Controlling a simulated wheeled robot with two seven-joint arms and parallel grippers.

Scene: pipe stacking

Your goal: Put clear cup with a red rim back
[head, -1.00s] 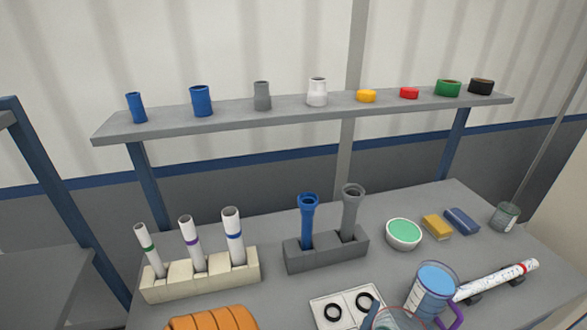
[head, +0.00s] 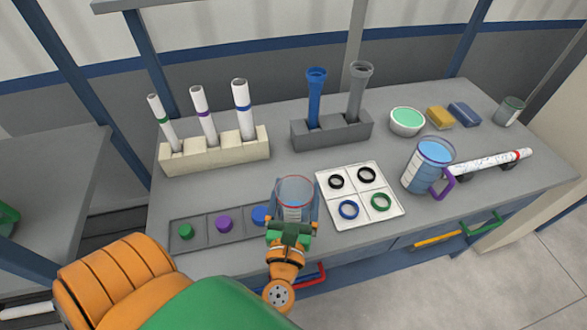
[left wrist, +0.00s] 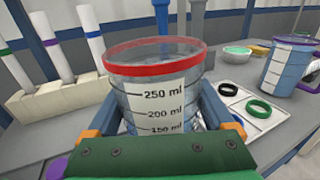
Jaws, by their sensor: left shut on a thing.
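The clear cup with a red rim (head: 294,192) is upright in my left gripper (head: 292,213). In the left wrist view the cup (left wrist: 155,95) shows its red rim and a white scale with ml marks. The left gripper's fingers (left wrist: 160,122) are shut on the cup's two sides. The cup is between the grey tray of coloured caps and the white ring tray. Its base is hidden, so I cannot tell whether it touches the table. My right gripper is not in view.
The grey cap tray (head: 200,237) lies to the left and the white ring tray (head: 333,206) to the right. A measuring jug with blue liquid (head: 424,170) stands further right. Behind are a cream tube rack (head: 215,157) and a grey pipe holder (head: 335,133).

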